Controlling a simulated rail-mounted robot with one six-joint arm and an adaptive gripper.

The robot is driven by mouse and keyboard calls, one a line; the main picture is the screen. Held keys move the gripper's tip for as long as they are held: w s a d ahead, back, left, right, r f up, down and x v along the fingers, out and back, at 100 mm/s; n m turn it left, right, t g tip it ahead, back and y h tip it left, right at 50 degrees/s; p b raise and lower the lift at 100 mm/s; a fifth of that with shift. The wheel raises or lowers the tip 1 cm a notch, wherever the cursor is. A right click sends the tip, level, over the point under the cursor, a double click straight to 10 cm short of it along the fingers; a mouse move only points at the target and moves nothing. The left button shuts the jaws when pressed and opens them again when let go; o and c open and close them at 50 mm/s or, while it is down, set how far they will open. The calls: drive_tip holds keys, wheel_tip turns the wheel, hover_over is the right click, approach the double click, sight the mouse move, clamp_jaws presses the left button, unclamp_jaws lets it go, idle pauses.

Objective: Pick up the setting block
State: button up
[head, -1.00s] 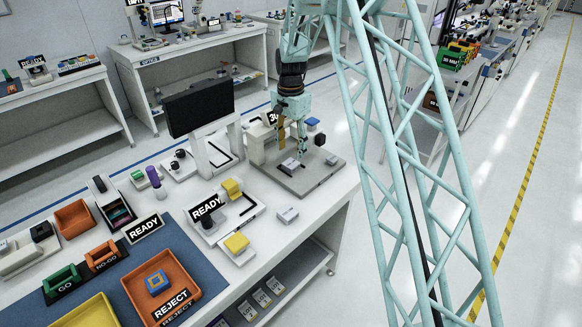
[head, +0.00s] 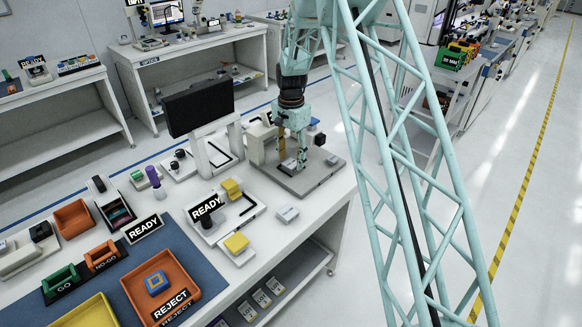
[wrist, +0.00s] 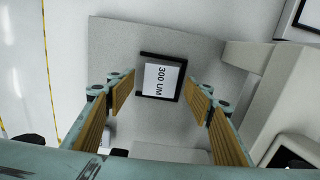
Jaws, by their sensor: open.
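In the head view the block (head: 289,165) sits on the grey plate at the right end of the bench, partly hidden by my fingers. My gripper (head: 292,160) points down over it, open, with its tips low and close to the block. In the wrist view my gripper (wrist: 162,95) has a tan-padded finger on each side, with visible gaps to the block. Contact cannot be seen.
The grey plate (head: 312,182) carries a light housing close beside my gripper. A black monitor (head: 198,106) stands to the left. A small pale block (head: 288,214) lies near the bench's front edge. A READY stand (head: 207,208) and orange REJECT tray (head: 190,282) are farther left.

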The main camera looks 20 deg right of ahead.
drive_tip(key=shift+f, duration=0.8)
drive_tip(key=shift+c, duration=0.7)
drive_tip(key=c, duration=0.9)
drive_tip(key=shift+w+r, duration=0.1)
drive_tip(key=shift+r, duration=0.05)
drive_tip(key=shift+c, duration=0.2)
drive_tip(key=shift+r, duration=1.6)
drive_tip(key=shift+s+r, duration=0.1)
drive_tip(key=shift+s, duration=0.1)
drive_tip(key=s+a+r, duration=0.1)
drive_tip(key=s, duration=1.4)
drive_tip(key=shift+s+a+r, duration=0.15)
drive_tip(key=shift+s+r, duration=0.05)
drive_tip(key=shift+s, duration=0.1)
